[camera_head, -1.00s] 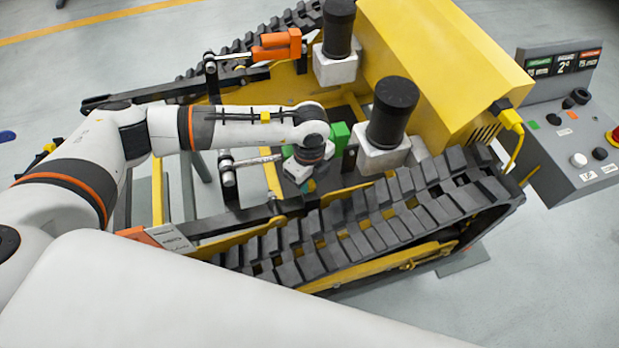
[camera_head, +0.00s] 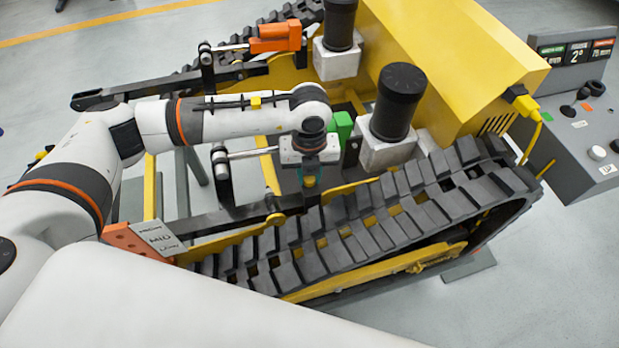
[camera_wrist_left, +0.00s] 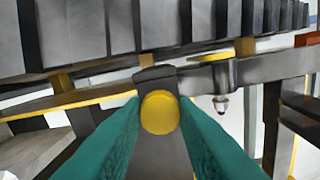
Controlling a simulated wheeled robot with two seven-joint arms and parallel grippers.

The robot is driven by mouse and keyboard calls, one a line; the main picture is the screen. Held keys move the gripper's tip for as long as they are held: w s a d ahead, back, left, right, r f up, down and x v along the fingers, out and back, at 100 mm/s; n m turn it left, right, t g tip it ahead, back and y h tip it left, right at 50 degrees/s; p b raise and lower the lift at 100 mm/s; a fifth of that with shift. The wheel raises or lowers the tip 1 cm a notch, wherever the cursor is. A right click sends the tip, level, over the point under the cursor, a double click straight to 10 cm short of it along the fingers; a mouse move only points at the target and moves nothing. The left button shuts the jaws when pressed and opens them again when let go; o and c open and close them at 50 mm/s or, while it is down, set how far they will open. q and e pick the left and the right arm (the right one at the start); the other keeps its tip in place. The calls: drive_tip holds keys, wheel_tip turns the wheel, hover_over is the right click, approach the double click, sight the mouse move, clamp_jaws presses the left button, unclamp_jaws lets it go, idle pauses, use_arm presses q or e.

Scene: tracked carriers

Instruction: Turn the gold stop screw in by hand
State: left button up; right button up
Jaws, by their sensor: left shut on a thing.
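The gold stop screw (camera_wrist_left: 160,112) shows as a round gold head in the middle of the left wrist view, in front of a dark bracket. In the head view a bit of gold (camera_head: 309,182) shows just below my left fingertips. My left gripper (camera_head: 310,173) points down beside the near track. Its two teal fingers lie on either side of the screw head in the left wrist view, and it is shut on the screw. The screw's shank is hidden. My right gripper is not in view.
The near black track (camera_head: 350,230) runs close to my left gripper. A green block (camera_head: 342,124) and a black cylinder on a white block (camera_head: 397,95) stand just behind it. A yellow housing (camera_head: 440,50) rises behind, and a grey control panel (camera_head: 575,150) stands at right.

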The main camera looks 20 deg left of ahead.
use_arm(q)
drive_tip(key=m+b, duration=0.4)
drive_tip(key=shift+f, duration=0.15)
drive_tip(key=shift+m+b, duration=1.15)
drive_tip(key=shift+m, duration=0.45)
drive_tip(key=shift+r, duration=0.25)
drive_tip(key=shift+w, duration=0.1)
drive_tip(key=o, duration=1)
wheel_tip(320, 180, up, 12)
drive_tip(key=b, duration=0.1)
